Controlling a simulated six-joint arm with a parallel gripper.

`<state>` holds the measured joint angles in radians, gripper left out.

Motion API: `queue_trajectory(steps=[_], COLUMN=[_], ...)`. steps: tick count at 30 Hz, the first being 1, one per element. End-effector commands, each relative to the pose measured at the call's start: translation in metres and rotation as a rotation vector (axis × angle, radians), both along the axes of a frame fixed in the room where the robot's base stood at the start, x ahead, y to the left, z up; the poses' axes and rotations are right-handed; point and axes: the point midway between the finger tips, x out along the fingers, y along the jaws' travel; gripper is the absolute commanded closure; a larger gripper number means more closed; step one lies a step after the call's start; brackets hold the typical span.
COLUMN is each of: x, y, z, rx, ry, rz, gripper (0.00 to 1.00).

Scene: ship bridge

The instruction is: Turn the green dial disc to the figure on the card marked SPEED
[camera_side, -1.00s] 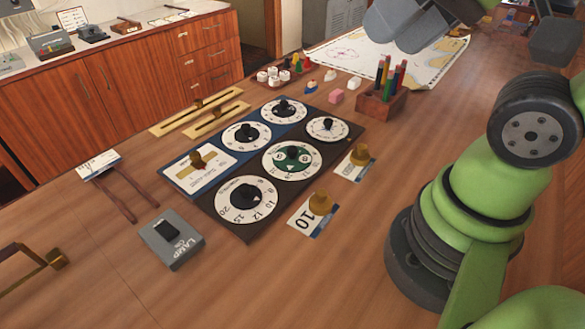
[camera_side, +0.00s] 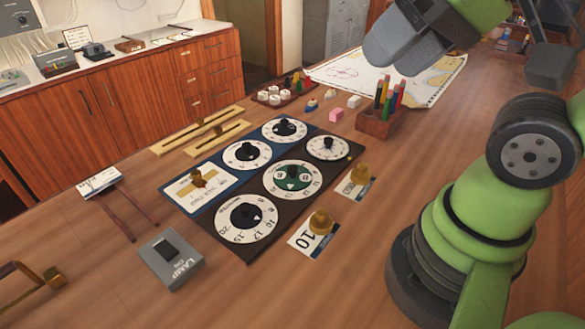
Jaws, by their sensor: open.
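The green dial disc (camera_side: 292,182) has a white numbered ring and a dark knob. It sits on the dark half of the dial panel, in the middle of its row. A white card (camera_side: 300,239) showing "10" lies at the panel's right edge under a brass weight (camera_side: 321,222). A second card (camera_side: 352,189) lies behind it, under another brass weight (camera_side: 360,174). The card headings are too small to read, so I cannot tell which is SPEED. My gripper (camera_side: 390,52) is open and empty at the top, high above the table and apart from the dials.
Other dials (camera_side: 245,217) crowd the panel. A grey lamp switch box (camera_side: 170,262) stands at front left. A wooden pencil holder (camera_side: 375,123) and small coloured blocks (camera_side: 337,115) stand behind the panel. A chart (camera_side: 425,82) lies at the back.

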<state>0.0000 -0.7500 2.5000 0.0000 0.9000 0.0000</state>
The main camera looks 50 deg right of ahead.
Motion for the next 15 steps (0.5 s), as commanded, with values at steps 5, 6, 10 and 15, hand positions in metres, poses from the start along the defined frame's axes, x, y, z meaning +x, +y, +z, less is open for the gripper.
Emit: queue_trajectory(steps=[5,6,10,15], x=[0.000,0.000,0.000,0.013], y=[0.000,0.000,0.000,-0.003], z=[0.000,0.000,0.000,0.000], rx=[0.000,0.000,0.000,0.002], ry=[0.000,0.000,0.000,0.043], rz=[0.000,0.000,0.000,-0.026], gripper=[0.49,0.49,0.49,0.49])
